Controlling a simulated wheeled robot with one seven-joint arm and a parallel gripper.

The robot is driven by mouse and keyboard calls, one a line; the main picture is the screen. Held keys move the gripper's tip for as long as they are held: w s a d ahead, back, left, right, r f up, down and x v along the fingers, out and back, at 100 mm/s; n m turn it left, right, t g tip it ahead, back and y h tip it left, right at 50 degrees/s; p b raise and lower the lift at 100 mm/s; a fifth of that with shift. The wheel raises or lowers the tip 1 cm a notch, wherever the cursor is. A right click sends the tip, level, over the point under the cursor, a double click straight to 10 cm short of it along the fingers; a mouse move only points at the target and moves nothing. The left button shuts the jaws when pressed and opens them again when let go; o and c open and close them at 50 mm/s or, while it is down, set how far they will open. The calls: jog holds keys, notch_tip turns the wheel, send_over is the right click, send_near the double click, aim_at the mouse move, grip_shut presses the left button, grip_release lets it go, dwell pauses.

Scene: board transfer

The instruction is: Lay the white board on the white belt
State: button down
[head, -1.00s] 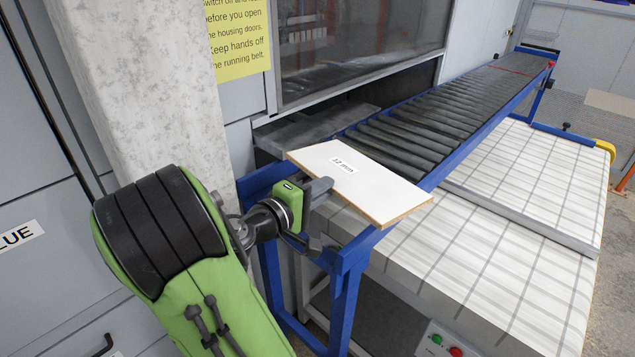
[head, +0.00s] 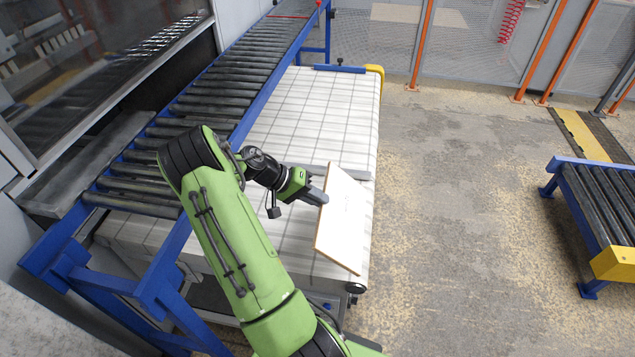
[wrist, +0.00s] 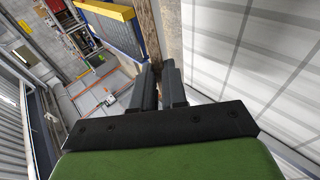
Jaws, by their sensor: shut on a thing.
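The white board (head: 343,225), a rectangle with a brown edge and a small label, is held over the white belt (head: 290,115) near the belt's right side in the head view. My gripper (head: 318,197) is shut on the board's left long edge. The board looks tilted; its height above the belt is hard to judge. In the wrist view the fingers (wrist: 160,80) pinch the board (wrist: 172,35), seen nearly edge-on, with the gridded belt (wrist: 250,60) to the right. My fingers hide part of its edge.
A roller conveyor (head: 225,85) with blue rails runs along the belt's left side. A yellow guard (head: 376,72) sits at the belt's far right corner. Open floor (head: 450,200) lies to the right, with another roller conveyor (head: 600,195) beyond it.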

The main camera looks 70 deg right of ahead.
notch_tip(320, 180, down, 8)
jog(key=b, duration=0.5)
jog(key=shift+r, duration=0.2)
jog(key=shift+f+b, duration=0.3)
jog(key=c, duration=1.1)
grip_release()
jog(key=shift+a, duration=0.1)
jog(key=shift+o, duration=0.3)
